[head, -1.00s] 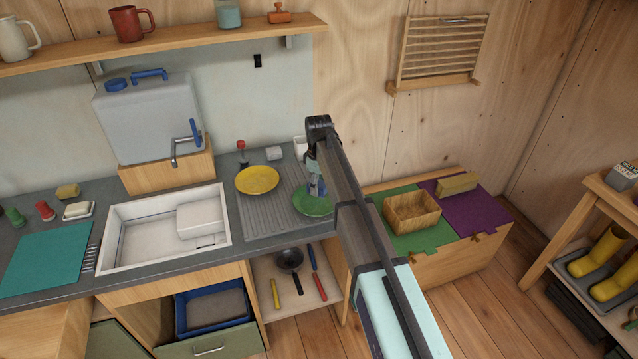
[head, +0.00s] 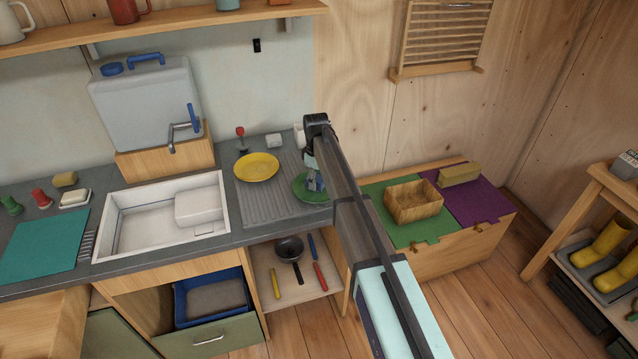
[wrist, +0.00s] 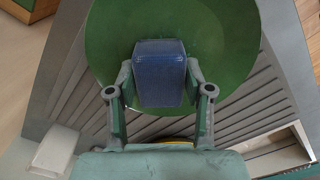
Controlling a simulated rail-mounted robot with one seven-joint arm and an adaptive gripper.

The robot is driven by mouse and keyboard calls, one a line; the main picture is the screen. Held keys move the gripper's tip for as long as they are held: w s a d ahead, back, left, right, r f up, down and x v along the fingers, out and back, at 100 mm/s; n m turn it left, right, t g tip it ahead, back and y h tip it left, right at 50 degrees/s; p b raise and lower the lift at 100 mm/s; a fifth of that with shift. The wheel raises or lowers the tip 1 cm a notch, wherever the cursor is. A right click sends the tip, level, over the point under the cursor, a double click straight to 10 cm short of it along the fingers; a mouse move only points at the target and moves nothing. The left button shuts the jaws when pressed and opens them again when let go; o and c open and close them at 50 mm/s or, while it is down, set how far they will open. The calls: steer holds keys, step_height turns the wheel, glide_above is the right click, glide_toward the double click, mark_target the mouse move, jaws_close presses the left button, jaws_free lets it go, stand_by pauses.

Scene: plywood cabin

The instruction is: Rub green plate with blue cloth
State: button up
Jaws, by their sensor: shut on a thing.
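The green plate (head: 301,190) lies on the ridged grey drainboard, right of the yellow plate, partly hidden by my arm. It fills the upper middle of the wrist view (wrist: 225,40), its surface slightly mottled. My gripper (wrist: 160,80) is shut on the blue cloth (wrist: 160,70), a thick folded pad between the two fingers. The cloth is over the plate's near part in the wrist view. I cannot tell for sure whether cloth and plate touch.
The yellow plate (head: 256,167) sits left on the drainboard (head: 262,205). The white sink (head: 113,238) is further left. A red-topped brush (head: 240,137) and a white block (head: 274,140) stand behind. A wooden basket (head: 413,201) rests on the chest to the right.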

mark_target(320, 184)
steer(key=shift+s+d, duration=0.3)
steer(key=shift+s, duration=0.5)
steer(key=shift+s+d, duration=0.3)
steer(key=shift+s, duration=0.45)
steer(key=shift+w+a+f, duration=0.1)
steer(key=shift+w, duration=0.2)
steer(key=shift+w+a, duration=0.3)
steer(key=shift+w, duration=0.45)
steer(key=shift+w+a, duration=0.25)
steer(key=shift+w, duration=0.45)
steer(key=shift+s+d, duration=0.35)
steer(key=shift+s, duration=0.55)
steer(key=shift+s+d, duration=0.35)
steer(key=shift+s, duration=0.5)
steer(key=shift+r+p, duration=1.9)
steer(key=shift+r, duration=2.25)
